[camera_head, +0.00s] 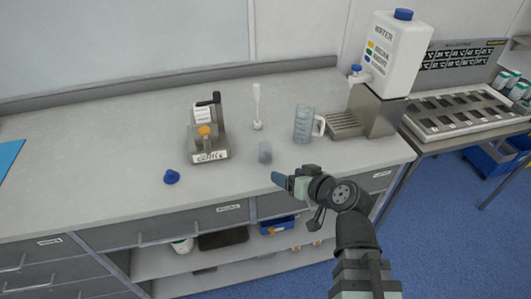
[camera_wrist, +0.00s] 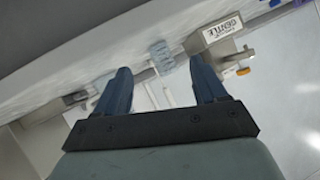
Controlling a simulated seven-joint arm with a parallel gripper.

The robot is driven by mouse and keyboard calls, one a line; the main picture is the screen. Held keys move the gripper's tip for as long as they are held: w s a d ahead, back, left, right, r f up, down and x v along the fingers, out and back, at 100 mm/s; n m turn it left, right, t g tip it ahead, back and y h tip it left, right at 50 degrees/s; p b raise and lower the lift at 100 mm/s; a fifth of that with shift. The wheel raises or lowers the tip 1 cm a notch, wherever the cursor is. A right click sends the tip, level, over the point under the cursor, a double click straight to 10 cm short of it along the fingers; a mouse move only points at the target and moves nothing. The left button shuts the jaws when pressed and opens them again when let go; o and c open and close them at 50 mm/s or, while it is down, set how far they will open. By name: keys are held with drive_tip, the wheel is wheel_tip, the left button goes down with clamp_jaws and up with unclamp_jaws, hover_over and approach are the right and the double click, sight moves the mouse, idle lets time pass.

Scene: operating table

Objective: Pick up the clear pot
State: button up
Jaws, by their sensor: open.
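The clear pot (camera_head: 265,152) is a small translucent bluish cup standing upright near the counter's front edge. A small clear bluish thing in the wrist view (camera_wrist: 162,55), seen beyond and between the fingers, looks like this pot. My gripper (camera_head: 278,181) is at the counter's front edge, nearer the camera than the pot and slightly right of it. In the wrist view my gripper (camera_wrist: 160,72) has its two blue fingers wide apart, with nothing held between them.
A labelled device (camera_head: 207,135) stands left of the pot, and a blue cap (camera_head: 171,176) lies further left. A clear jug (camera_head: 305,124) and a white stirrer-like item (camera_head: 257,108) stand behind. A water container (camera_head: 398,50) is at the right. The counter (camera_head: 90,150) is clear at left.

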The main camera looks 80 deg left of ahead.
sight(269, 154)
drive_tip(key=s+a+f+n, duration=0.1)
drive_tip(key=a, duration=0.3)
drive_tip(key=s+a+f+n+y, duration=0.1)
drive_tip(key=a, duration=0.4)
drive_tip(key=s+a+f+n, duration=0.1)
drive_tip(key=a, duration=0.3)
drive_tip(key=shift+s+a+f, duration=0.2)
idle(0.3)
drive_tip(key=c, duration=1.1)
drive_tip(key=shift+o, duration=0.2)
wheel_tip(269, 154, up, 9)
drive_tip(key=w+a+f, duration=0.1)
drive_tip(key=w+a, duration=0.1)
drive_tip(key=w, duration=0.3)
drive_tip(key=shift+w+f, duration=0.25)
drive_tip(key=shift+w, duration=0.1)
